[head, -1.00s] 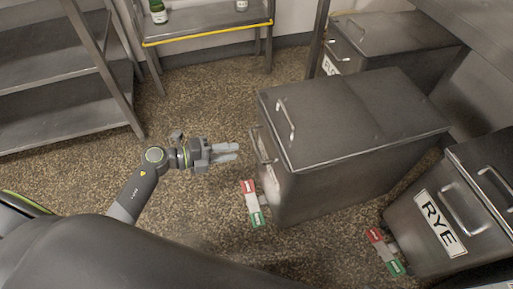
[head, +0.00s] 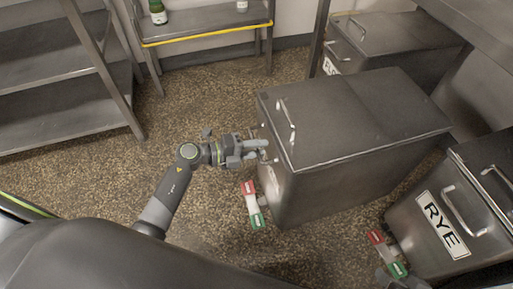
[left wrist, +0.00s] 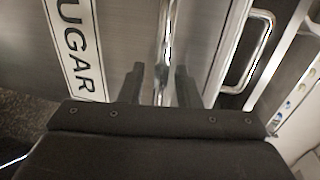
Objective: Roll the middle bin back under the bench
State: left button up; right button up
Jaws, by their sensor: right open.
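The middle bin (head: 350,115) is a steel box with a lid, standing out from the bench between two other bins. Its front label, partly cut off, reads "UGAR" in the left wrist view (left wrist: 75,40). My left gripper (head: 262,150) is at its front. In the left wrist view its two fingers are apart on either side of the front bar handle (left wrist: 164,45), with gaps showing. The lid handle (head: 286,120) is above. My right gripper (head: 402,280) just enters at the bottom, near the rye bin's pedals, partly cut off.
The rye bin (head: 432,228) stands at right, and another bin (head: 385,32) stands at the back under the bench (head: 483,30). Red and green pedals (head: 253,205) stick out low at the middle bin's front. A shelf rack (head: 60,105) is at left. The speckled floor between is clear.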

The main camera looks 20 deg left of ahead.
pick_arm(q)
grip_shut()
dwell(0.5)
